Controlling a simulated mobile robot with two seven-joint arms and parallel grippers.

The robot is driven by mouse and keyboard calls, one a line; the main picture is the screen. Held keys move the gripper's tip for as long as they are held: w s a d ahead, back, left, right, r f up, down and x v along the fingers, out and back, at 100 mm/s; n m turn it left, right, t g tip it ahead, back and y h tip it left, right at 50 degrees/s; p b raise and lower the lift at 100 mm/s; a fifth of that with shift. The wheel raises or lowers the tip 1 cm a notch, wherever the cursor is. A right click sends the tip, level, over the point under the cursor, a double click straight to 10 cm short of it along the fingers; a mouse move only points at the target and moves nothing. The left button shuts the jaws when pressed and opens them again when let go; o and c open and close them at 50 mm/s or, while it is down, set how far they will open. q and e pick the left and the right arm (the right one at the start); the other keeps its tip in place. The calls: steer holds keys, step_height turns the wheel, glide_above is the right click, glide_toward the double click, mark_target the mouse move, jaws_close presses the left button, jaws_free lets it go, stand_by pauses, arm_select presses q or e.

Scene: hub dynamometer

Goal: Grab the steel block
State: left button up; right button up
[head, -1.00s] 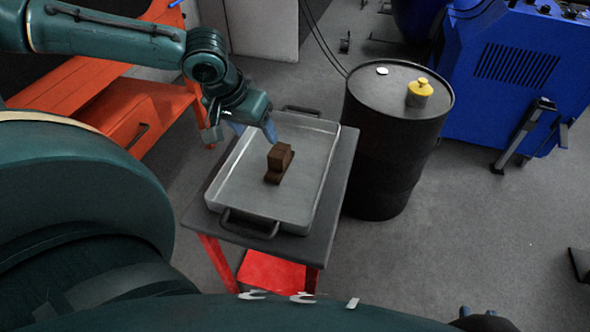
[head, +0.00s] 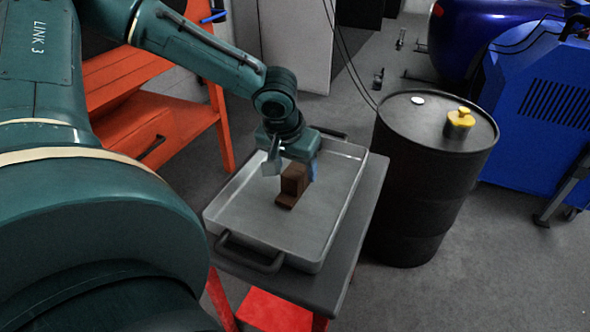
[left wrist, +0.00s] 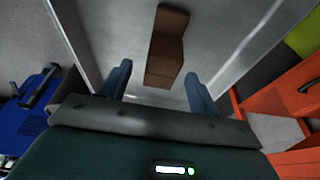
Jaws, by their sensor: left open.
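The block (head: 293,182) is dark brown and stepped, with a tall part and a lower part. It rests in a shallow grey metal tray (head: 238,206). My left gripper (head: 292,166) is open over the tray, with its fingers at the top of the block in the head view. In the left wrist view the block (left wrist: 166,50) lies just beyond the two blue fingertips of the gripper (left wrist: 158,84), lined up with the gap between them. I cannot tell whether a finger touches it. My right gripper is not in view.
The tray has dark handles and raised walls and stands on a cart with a dark top (head: 352,235). A black drum (head: 420,190) with a yellow-topped weight (head: 459,122) stands close on the right. An orange bench (head: 170,125) is at the left, a blue machine (head: 545,110) at the right.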

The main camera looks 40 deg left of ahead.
mark_target(295, 170)
arm_select(q)
steer(key=b+x, duration=0.2)
steer(key=x, duration=0.2)
steer(key=shift+w+f, duration=0.1)
steer(key=shift+f, duration=0.25)
steer(key=shift+c, duration=0.2)
steer(key=shift+r, duration=0.1)
jaws_close()
